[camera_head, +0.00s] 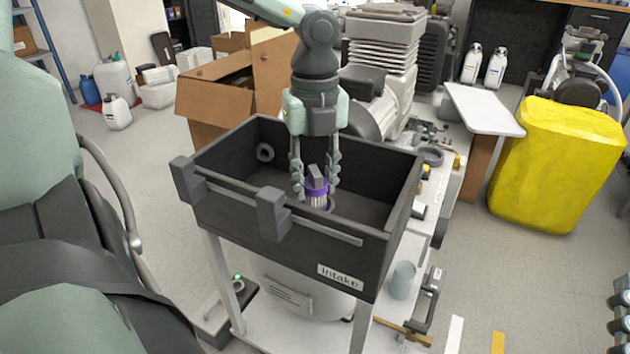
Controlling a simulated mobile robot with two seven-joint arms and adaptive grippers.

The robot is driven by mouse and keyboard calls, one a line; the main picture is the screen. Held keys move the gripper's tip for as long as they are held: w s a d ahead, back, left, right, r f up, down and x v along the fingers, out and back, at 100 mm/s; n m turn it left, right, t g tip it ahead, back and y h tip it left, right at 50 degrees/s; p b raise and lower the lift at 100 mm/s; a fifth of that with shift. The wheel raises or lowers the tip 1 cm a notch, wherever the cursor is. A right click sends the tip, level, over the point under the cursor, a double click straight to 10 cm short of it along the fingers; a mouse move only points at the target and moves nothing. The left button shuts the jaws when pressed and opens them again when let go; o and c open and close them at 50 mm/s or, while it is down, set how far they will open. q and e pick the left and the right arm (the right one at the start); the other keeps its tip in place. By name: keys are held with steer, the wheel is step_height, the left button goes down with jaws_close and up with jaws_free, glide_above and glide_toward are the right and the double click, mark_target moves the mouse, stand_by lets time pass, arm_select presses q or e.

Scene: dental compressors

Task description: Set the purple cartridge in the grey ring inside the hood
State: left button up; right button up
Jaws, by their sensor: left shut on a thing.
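The hood is a dark open-topped box (225,205) with an "Intake" label on its front. My left gripper (316,188) reaches down into it from above, shut on the purple cartridge (317,187). The cartridge is upright, with a grey top tab, a purple band and a pale ribbed lower part. A greyish-purple rim (330,206) shows beside its lower end, low in the hood, and looks like the ring. I cannot tell whether the cartridge is inside it or just above it. My right gripper is not in view.
The hood's walls and front rail (310,226) stand around the gripper. A round grey port (265,152) is on its inner wall. A compressor (380,60) and a bench with small parts stand behind.

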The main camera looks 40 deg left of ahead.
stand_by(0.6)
arm_select(q)
steer(key=shift+b, duration=0.5)
steer(key=shift+f+b, duration=0.6)
steer(key=shift+b, duration=0.1)
steer(key=o, duration=0.9)
steer(key=shift+r, duration=0.1)
steer(key=shift+r+p, duration=2.9)
steer(key=shift+r, duration=2.55)
